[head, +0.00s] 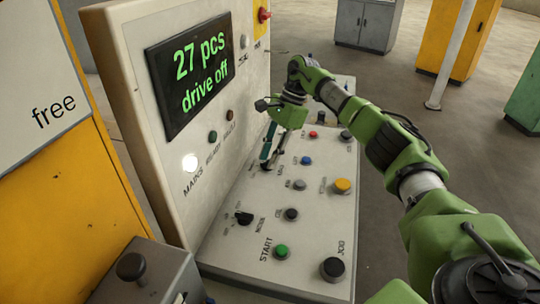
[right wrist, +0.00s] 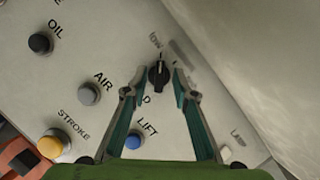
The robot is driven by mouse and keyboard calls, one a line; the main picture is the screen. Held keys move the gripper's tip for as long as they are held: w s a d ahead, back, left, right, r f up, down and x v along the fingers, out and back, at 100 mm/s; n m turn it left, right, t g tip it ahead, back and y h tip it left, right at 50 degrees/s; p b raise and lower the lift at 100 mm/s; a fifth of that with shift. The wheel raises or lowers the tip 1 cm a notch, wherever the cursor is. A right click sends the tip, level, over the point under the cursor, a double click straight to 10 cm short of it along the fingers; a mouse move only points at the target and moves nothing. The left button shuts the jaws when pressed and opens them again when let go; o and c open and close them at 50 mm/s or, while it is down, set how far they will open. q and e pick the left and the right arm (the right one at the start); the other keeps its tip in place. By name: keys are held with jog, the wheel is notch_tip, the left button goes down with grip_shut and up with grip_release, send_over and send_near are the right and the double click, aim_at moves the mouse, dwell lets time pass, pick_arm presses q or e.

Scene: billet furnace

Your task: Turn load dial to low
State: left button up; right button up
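The load dial (right wrist: 158,75) is a small black knob with a pale pointer mark, on the sloping panel in the right wrist view. A partly readable label that looks like "LOW" is above it, and a "D" shows below. My right gripper (right wrist: 160,84) is open, with one finger on each side of the dial and a narrow gap visible on both sides. In the head view my right gripper (head: 270,160) reaches down to the panel near the upright screen wall, and its fingers largely hide the dial. My left gripper is not in view.
The control panel (head: 228,258) has several buttons, including a blue lift button (right wrist: 135,140), a grey air button (right wrist: 89,94) and a yellow stroke button (head: 342,186). A second black rotary dial (head: 244,218) is nearer. The screen (head: 190,75) reads "27 pcs drive off".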

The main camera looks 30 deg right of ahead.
jog(key=v, duration=1.2)
dwell(0.3)
